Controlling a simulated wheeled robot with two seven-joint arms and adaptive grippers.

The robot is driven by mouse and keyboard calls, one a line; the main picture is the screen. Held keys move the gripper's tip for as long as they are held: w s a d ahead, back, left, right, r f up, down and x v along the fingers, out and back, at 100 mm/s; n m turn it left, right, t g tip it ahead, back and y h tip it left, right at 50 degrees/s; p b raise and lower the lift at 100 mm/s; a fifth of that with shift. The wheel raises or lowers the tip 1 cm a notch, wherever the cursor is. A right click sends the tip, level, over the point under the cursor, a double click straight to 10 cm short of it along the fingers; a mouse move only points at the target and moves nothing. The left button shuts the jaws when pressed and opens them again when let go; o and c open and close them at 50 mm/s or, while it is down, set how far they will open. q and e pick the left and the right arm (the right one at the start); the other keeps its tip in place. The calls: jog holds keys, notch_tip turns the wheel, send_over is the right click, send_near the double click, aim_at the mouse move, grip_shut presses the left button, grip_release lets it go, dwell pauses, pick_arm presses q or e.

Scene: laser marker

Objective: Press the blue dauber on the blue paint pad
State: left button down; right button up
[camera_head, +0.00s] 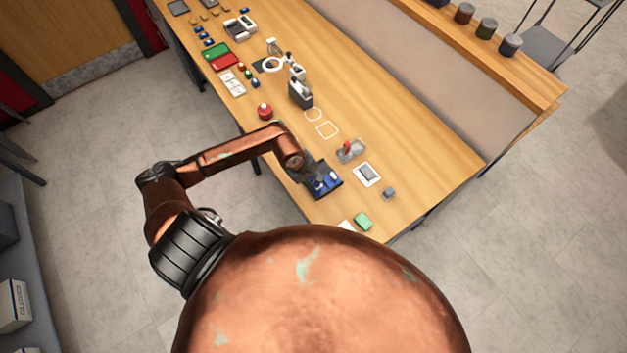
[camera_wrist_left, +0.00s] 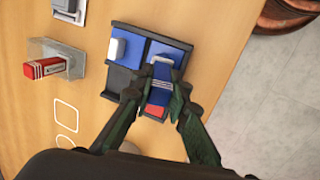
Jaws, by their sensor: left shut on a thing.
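My left gripper (camera_wrist_left: 154,97) is shut on the blue dauber (camera_wrist_left: 162,72), a blue block with white stripes, in the left wrist view. The dauber is over the dark tray, in front of a blue pad (camera_wrist_left: 167,50). I cannot tell whether it touches the pad. A red patch (camera_wrist_left: 156,109) shows between the fingers, partly hidden. The dark tray (camera_wrist_left: 120,78) has another blue compartment with a white-topped block (camera_wrist_left: 117,47). In the head view my left gripper (camera_head: 309,172) reaches the blue tray (camera_head: 326,184) near the table's front edge. My right gripper is out of view.
A red striped block (camera_wrist_left: 45,68) on a clear and grey holder stands beside the tray, with white outlines (camera_wrist_left: 67,115) on the wood. The table's right side is largely clear.

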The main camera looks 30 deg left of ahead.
pick_arm(q)
jog(key=shift+s, duration=0.1)
jog(key=shift+r+p, duration=1.05)
jog(key=shift+r, duration=1.35)
jog(key=shift+r+p, duration=0.35)
jog(key=shift+r, duration=0.75)
